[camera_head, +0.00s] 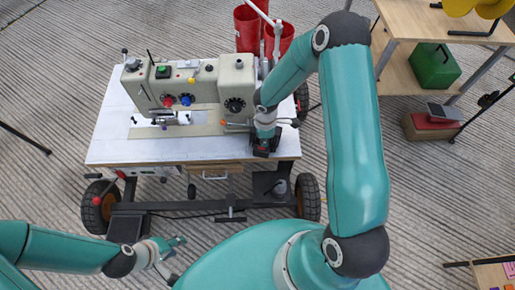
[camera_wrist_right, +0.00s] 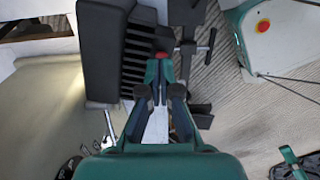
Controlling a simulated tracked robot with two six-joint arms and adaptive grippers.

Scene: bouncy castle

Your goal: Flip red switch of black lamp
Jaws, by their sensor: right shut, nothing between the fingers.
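The black lamp (camera_wrist_right: 105,45) fills the upper left of the right wrist view, with a ribbed dark side. Its red switch (camera_wrist_right: 162,56) shows as a small red patch right at the tips of my right gripper (camera_wrist_right: 159,70). The fingers are together with nothing held; I cannot tell whether they touch the switch. In the head view my right gripper (camera_head: 262,150) is at the right end of the white table, and the lamp there is mostly hidden by the wrist. My left gripper (camera_head: 178,258) is open and empty at the lower left, off the table.
A beige sewing machine (camera_head: 195,88) stands on the white wheeled table (camera_head: 110,150), left of my right gripper. Red containers (camera_head: 246,30) stand behind the table. A wooden shelf (camera_head: 405,75) with a green box (camera_head: 434,66) is at the right.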

